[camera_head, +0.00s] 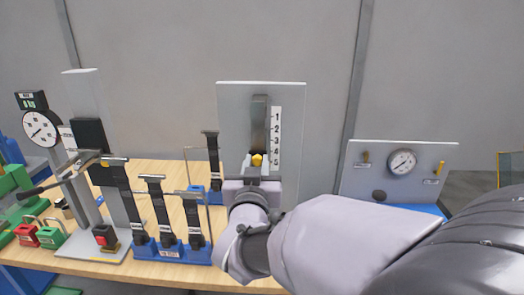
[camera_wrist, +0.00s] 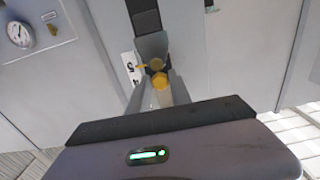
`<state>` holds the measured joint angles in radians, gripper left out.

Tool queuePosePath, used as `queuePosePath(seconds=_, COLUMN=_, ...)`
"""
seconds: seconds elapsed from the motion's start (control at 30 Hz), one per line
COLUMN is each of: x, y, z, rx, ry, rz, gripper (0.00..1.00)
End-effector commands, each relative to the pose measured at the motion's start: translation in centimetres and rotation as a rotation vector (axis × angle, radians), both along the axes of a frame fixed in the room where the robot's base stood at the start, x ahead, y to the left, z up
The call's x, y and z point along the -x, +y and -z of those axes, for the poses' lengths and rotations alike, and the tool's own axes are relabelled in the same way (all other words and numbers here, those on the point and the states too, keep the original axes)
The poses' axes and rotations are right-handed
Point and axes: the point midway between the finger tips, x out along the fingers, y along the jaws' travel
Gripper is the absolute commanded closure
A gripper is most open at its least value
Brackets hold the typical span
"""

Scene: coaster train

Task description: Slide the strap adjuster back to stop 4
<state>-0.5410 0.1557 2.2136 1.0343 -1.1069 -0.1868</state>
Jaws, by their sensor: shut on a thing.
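A grey upright panel (camera_head: 230,110) carries a dark vertical strap (camera_head: 259,120) and a white scale (camera_head: 276,130) numbered 1 to 5 from top to bottom. The strap adjuster's yellow knob (camera_head: 257,160) shows at the strap's lower end, about level with the 5 in the head view. My gripper (camera_head: 254,172) reaches up in front of the panel and is shut on the adjuster. In the wrist view the yellow knob (camera_wrist: 161,81) sits between my two fingers (camera_wrist: 158,76). The fingers and wrist hide the adjuster's lower part, so its exact stop is hard to tell.
To the left stand a blue rack with several black straps (camera_head: 158,210), a tall column (camera_head: 90,120) and a round dial (camera_head: 41,128). To the right is a gauge panel (camera_head: 430,160). Red and green padlock-like blocks (camera_head: 50,238) lie at the far left.

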Motion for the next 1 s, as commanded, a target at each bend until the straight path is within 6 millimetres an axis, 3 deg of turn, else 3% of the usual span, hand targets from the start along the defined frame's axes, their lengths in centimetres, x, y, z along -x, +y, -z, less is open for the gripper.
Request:
queuePosePath(seconds=0.4, x=0.0, y=0.0, z=0.0, rx=0.0, ry=0.0, rz=0.0, gripper=1.0)
queuePosePath(seconds=0.67, x=0.0, y=0.0, z=-3.4, rx=-0.002, ry=-0.003, rz=0.001, gripper=1.0)
queuePosePath(seconds=0.93, x=0.0, y=0.0, z=-3.3, rx=0.0, ry=-0.002, rz=0.001, gripper=1.0)
queuePosePath(seconds=0.97, x=0.0, y=0.0, z=-3.3, rx=0.0, ry=-0.001, rz=0.001, gripper=0.69)
queuePosePath(seconds=1.0, x=0.0, y=0.0, z=-3.3, rx=0.0, ry=-0.001, rz=0.001, gripper=0.62)
